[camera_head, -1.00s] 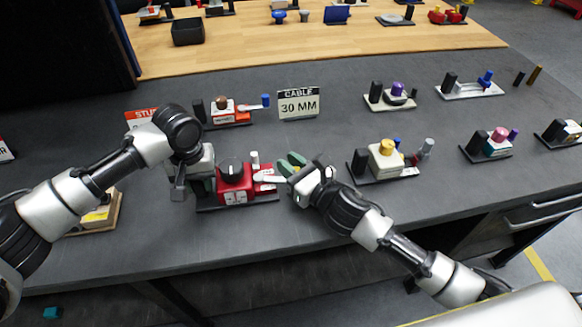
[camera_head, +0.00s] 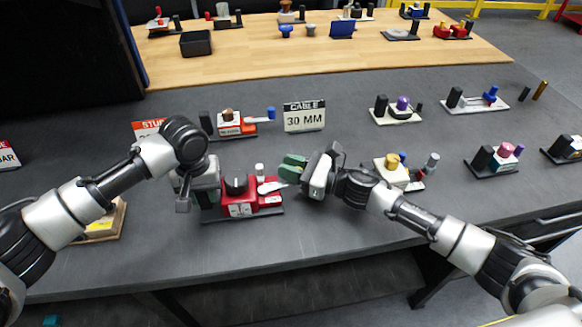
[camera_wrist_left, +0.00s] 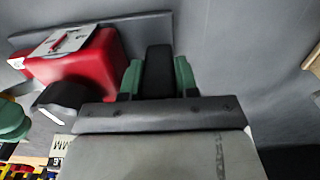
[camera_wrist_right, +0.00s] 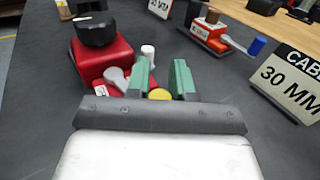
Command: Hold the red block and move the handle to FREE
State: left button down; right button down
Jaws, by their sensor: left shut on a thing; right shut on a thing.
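The red block (camera_head: 238,204) carries a black knob and sits on a dark base plate on the grey table. My left gripper (camera_head: 208,192) is at its left side. In the left wrist view its green fingers are shut on a black post (camera_wrist_left: 158,72) beside the red block (camera_wrist_left: 80,62). The pale handle (camera_head: 271,187) points right from the block, near a white post (camera_wrist_right: 148,52). My right gripper (camera_head: 292,168) is at its outer end. In the right wrist view its fingers are shut around the handle's yellow end (camera_wrist_right: 160,95). The FREE marking is not readable.
A "CABLE 30 MM" sign (camera_head: 304,116) and an orange unit (camera_head: 236,124) stand behind. A cream unit with a yellow knob (camera_head: 392,172) stands close right of my right gripper. Several similar units stand further right. The table in front is clear.

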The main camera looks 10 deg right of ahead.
jog(key=shift+d+f, duration=0.1)
jog(key=shift+d, duration=0.05)
jog(key=c, duration=1)
grip_release()
notch_tip(320, 180, up, 10)
jog(key=shift+r, duration=0.1)
